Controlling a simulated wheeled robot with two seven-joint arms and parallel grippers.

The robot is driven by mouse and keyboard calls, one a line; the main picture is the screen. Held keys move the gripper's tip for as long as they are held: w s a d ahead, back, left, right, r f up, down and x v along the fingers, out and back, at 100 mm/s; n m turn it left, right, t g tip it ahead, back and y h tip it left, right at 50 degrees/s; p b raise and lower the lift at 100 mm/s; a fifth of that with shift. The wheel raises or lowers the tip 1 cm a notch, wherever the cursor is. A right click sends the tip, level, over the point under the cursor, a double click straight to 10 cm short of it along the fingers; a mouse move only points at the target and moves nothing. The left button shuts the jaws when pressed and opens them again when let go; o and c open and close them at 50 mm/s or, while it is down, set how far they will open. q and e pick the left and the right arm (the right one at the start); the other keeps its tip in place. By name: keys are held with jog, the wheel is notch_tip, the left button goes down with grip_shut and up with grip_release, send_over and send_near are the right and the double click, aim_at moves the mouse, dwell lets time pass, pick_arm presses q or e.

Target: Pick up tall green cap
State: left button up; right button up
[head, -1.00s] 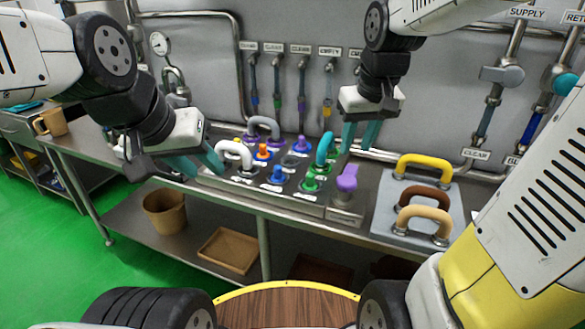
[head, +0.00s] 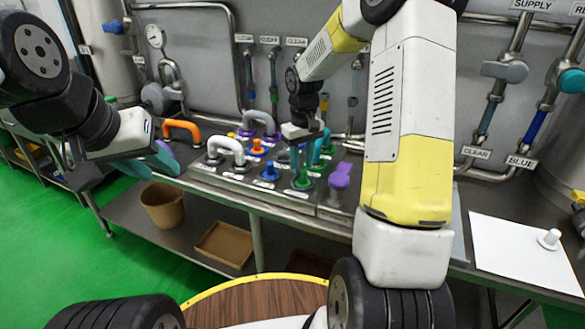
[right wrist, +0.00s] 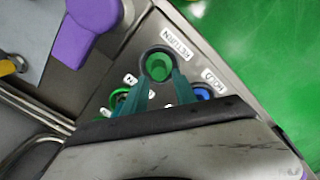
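The green cap (head: 302,180) stands at the front right of the steel panel. In the right wrist view it shows as a green round piece (right wrist: 157,67) in a dark ring, just past the fingertips. My right gripper (head: 302,160) points down over it, fingers apart. In the right wrist view its two teal fingers (right wrist: 163,88) frame the cap with a gap between them; I cannot tell whether they touch it. A second green piece (right wrist: 118,98) lies beside the left finger. My left gripper (head: 148,163) is empty and open, left of the panel.
A purple lever (head: 340,177) stands just right of the green cap. A white sheet (head: 510,258) lies on the right counter. Pipes run along the back wall.

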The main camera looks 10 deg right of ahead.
aim_at(303, 171)
notch_tip(303, 171, down, 4)
jog(key=shift+s+d+r, duration=0.1)
grip_shut()
jog(key=shift+r, duration=0.15)
dwell(0.3)
